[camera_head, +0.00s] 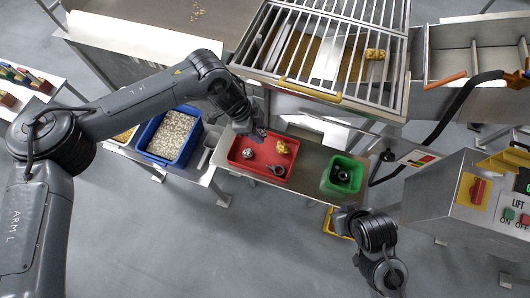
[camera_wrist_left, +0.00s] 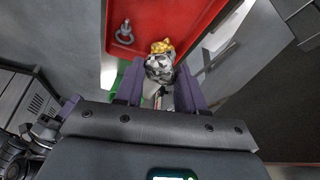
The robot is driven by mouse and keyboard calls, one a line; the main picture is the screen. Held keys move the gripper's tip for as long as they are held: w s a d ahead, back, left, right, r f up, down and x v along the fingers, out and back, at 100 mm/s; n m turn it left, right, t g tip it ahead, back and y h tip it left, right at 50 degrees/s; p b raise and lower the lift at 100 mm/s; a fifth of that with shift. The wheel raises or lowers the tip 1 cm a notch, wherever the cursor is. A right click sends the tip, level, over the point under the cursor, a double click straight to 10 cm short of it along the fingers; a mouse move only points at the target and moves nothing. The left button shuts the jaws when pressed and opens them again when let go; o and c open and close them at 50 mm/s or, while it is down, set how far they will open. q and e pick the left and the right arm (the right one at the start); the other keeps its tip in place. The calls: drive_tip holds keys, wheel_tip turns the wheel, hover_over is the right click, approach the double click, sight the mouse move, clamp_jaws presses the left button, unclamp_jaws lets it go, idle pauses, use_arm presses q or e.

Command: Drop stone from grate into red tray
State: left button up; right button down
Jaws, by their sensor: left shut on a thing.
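My left gripper (camera_head: 259,133) is over the back edge of the red tray (camera_head: 238,163). In the left wrist view its purple fingers are shut on a grey, mottled stone (camera_wrist_left: 159,70), with the red tray (camera_wrist_left: 190,14) beyond it. In the head view I cannot make out the stone at the fingertips. The steel grate (camera_head: 330,45) stands behind the tray, with a yellowish block (camera_head: 375,54) on its right side. My right gripper (camera_head: 345,220) is at the lower right; its fingers are unclear.
The red tray holds a silvery lump (camera_head: 248,153), a yellow lump (camera_head: 282,147) and a grey eye bolt (camera_head: 277,169). A blue bin of pale chips (camera_head: 155,157) stands left, a green bin (camera_head: 358,164) right. A control box (camera_head: 468,205) is at the far right.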

use_arm(q)
drive_tip(key=shift+f+b, duration=1.05)
drive_tip(key=shift+f, duration=0.6)
drive_tip(key=o, duration=1.1)
drive_tip(key=shift+o, duration=0.2)
drive_tip(key=v, duration=1)
drive_tip(key=shift+r+b, duration=0.35)
drive_tip(key=shift+r, duration=0.05)
drive_tip(key=shift+f, duration=0.1)
